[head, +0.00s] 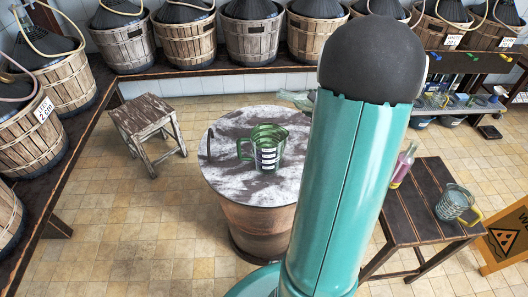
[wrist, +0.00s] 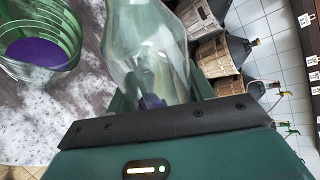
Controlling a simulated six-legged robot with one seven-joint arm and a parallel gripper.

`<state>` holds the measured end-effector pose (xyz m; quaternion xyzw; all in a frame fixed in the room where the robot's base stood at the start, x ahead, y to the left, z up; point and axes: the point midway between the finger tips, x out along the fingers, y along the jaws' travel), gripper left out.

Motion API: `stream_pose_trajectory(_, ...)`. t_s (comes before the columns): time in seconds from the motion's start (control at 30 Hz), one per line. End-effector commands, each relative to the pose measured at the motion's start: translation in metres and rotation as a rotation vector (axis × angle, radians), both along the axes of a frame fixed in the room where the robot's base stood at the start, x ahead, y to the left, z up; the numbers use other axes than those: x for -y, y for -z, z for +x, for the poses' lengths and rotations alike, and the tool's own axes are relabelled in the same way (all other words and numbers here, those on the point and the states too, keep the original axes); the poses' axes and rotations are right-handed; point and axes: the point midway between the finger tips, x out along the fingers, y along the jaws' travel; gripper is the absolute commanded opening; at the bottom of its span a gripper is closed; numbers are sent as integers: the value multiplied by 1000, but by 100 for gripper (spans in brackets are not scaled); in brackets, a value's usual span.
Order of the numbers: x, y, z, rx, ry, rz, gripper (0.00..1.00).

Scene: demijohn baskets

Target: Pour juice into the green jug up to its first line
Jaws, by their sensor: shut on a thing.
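The green jug (head: 262,135) stands upright on the round table, its white-and-dark line marks facing me. In the wrist view the green jug (wrist: 72,62) shows purple juice (wrist: 38,53) inside; I cannot tell its level against the lines. My gripper (wrist: 155,100) is shut on a clear glass bottle (wrist: 146,35), with a little purple near its lower end. In the head view my arm hides the gripper. A pale glass shape (head: 296,98), probably the held bottle, pokes out left of the arm, lying nearly flat, above and right of the jug. No stream of juice shows.
The round barrel table (head: 225,165) has a thin dark item at its left edge. A stool (head: 415,210) at right bears a bottle of pink liquid (head: 399,173) and a clear jug with yellow handle (head: 452,202). A yellow warning sign (head: 505,240) and wooden stool (head: 150,118) stand apart.

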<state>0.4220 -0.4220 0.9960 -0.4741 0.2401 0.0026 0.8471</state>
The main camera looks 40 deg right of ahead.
Motion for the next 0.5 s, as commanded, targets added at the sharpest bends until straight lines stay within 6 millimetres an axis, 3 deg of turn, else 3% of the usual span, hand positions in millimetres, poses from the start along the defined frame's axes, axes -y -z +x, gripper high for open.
stream_pose_trajectory(0.27, -2, -3, 1, 15, -1, 22, 6)
stream_pose_trajectory(0.5, -18, -21, 9, 125, -2, 242, 6)
